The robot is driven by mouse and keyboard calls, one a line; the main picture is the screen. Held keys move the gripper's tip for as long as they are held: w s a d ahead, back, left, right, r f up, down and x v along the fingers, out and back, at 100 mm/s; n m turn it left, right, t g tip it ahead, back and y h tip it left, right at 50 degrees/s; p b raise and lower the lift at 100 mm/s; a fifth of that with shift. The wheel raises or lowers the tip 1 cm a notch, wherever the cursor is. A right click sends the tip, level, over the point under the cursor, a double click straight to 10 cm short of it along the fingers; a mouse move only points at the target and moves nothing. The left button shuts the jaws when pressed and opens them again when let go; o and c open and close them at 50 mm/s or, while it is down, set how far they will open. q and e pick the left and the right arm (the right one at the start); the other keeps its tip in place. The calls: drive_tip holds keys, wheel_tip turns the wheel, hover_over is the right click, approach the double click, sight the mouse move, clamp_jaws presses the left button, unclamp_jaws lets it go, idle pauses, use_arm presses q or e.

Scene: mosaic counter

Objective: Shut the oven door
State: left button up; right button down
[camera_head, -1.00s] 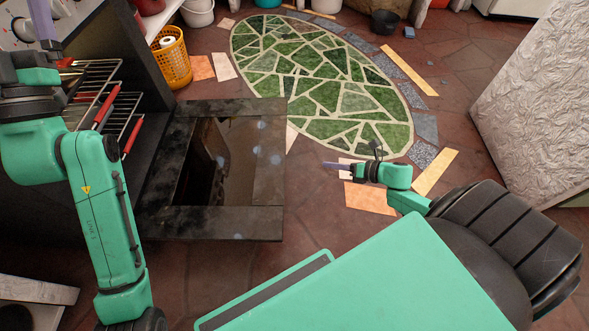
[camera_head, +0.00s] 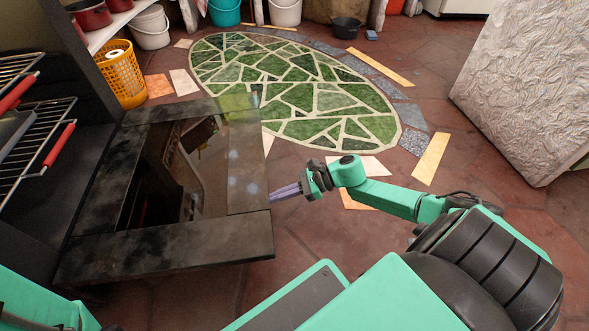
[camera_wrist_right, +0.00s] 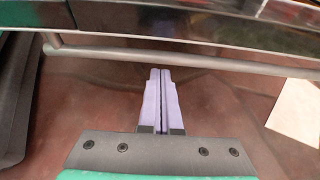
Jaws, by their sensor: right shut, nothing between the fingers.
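The oven door (camera_head: 175,238) is folded down, a dark frame around a glass pane, and sticks out from the oven over the floor. The oven cavity with wire racks (camera_head: 40,140) stands open at the left. My right gripper (camera_head: 286,192) is beside the door's outer edge, shut and empty. In the right wrist view, its purple fingers (camera_wrist_right: 162,95) are closed together and point at a metal bar handle (camera_wrist_right: 180,56) along the door's edge; whether they touch it I cannot tell. The left gripper is out of view; only part of my left arm shows at the bottom left.
A green mosaic oval (camera_head: 300,85) lies in the floor. A textured pale block (camera_head: 530,85) stands at the right.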

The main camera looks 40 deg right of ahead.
wheel_tip(320, 180, up, 4)
idle(0.5)
